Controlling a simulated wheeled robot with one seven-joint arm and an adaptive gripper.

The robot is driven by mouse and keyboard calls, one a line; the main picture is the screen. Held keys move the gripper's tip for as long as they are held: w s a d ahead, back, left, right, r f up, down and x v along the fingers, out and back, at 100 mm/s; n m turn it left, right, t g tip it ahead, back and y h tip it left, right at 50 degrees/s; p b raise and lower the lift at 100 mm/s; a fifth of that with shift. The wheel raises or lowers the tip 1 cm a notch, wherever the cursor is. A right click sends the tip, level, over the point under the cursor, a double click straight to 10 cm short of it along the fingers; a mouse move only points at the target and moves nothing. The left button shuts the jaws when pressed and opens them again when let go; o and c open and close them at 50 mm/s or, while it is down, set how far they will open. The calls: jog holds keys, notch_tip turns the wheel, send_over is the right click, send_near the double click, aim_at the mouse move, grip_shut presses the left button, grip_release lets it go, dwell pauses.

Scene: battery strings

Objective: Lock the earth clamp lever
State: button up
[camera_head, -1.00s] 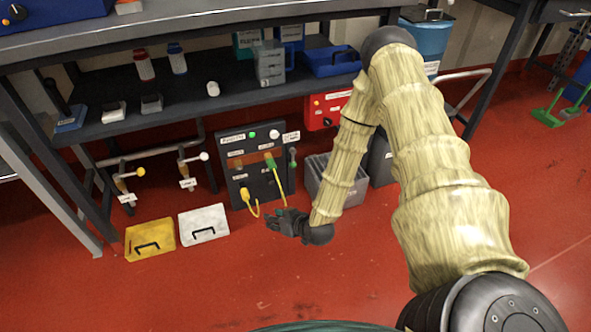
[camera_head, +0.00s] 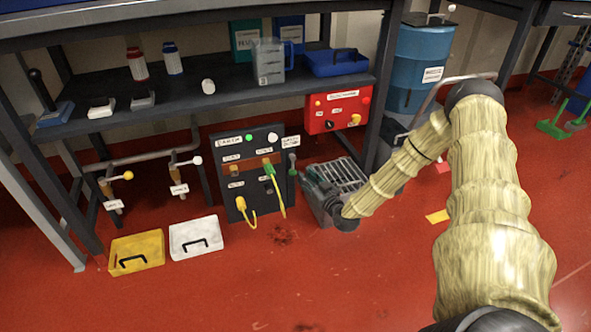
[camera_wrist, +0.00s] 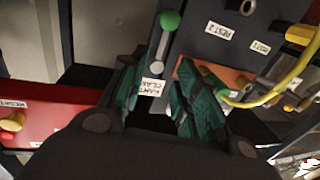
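The earth clamp lever (camera_head: 292,164) is at the right edge of the dark panel (camera_head: 262,212). In the wrist view the lever (camera_wrist: 170,22) shows as a green ball knob on a grey shaft, beside a label (camera_wrist: 152,88) partly reading "earth clamp". My gripper (camera_head: 308,178) is just right of and below the lever in the head view. In the wrist view my gripper (camera_wrist: 160,78) has two teal fingers spread apart with nothing held. The shaft and label lie beyond the gap between them. Whether a finger touches the lever cannot be told.
A green plug (camera_head: 269,170) and a yellow plug (camera_head: 241,204) with yellow cables are on the panel front. A grey crate (camera_head: 343,172) stands right beside my gripper. A red box (camera_head: 338,110) is above. Yellow (camera_head: 137,252) and white (camera_head: 196,237) cases lie on the floor at left.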

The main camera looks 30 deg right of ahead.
aim_at(293, 163)
jog(key=w+b, duration=0.1)
jog(key=w, duration=0.2)
jog(key=w+b, duration=0.2)
jog(key=w, duration=0.2)
jog(key=shift+w+d+f, duration=0.15)
jog(key=shift+w, duration=0.05)
jog(key=shift+w+b, duration=0.35)
jog(key=shift+w, duration=0.15)
grip_shut()
